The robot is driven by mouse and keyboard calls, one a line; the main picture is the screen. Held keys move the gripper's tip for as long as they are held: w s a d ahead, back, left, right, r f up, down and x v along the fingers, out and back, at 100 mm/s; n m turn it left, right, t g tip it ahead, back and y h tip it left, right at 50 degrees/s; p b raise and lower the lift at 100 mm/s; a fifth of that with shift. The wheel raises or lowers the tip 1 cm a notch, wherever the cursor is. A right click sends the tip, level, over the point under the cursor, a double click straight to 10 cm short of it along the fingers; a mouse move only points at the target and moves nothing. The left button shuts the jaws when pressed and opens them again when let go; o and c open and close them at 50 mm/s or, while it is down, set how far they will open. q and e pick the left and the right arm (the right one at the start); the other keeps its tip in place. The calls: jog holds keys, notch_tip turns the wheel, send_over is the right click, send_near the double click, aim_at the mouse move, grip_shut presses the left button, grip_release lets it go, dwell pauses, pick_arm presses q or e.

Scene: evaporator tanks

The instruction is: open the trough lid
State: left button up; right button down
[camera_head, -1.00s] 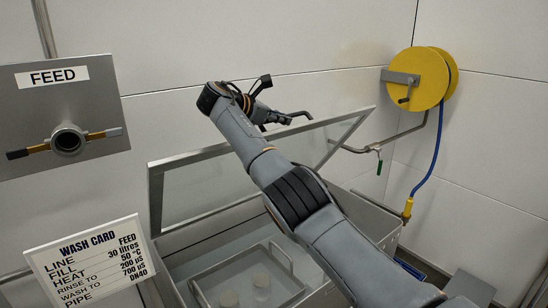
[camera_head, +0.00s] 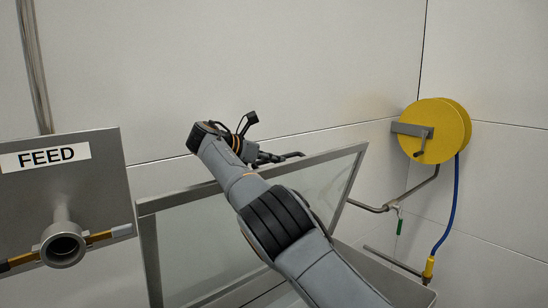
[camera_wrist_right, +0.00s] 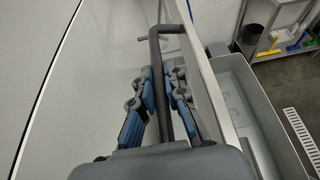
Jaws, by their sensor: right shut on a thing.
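The trough lid (camera_head: 305,190) is a clear pane in a grey metal frame, standing raised at a steep tilt above the trough (camera_head: 395,283). The trough's rim and open inside also show in the wrist view (camera_wrist_right: 245,110). My right gripper (camera_head: 268,157) is at the lid's upper edge. In the wrist view its blue-padded fingers (camera_wrist_right: 160,88) are shut on the dark bar handle (camera_wrist_right: 168,30), one finger on each side. In the head view my right arm hides part of the lid. My left gripper is not in view.
A FEED panel (camera_head: 90,195) with a pipe port stands on the left. A yellow hose reel (camera_head: 440,130) with a blue hose hangs on the right wall, near a bent pipe with a green tag (camera_head: 399,222). The wall above the lid is clear.

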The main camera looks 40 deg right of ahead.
jog(key=shift+w, duration=0.15)
jog(key=c, duration=1.7)
grip_release()
jog(key=shift+o, duration=0.2)
jog(key=shift+w+a+f, duration=0.1)
jog(key=shift+w+f, duration=0.05)
jog(key=shift+w, duration=0.05)
jog(key=shift+s, duration=0.1)
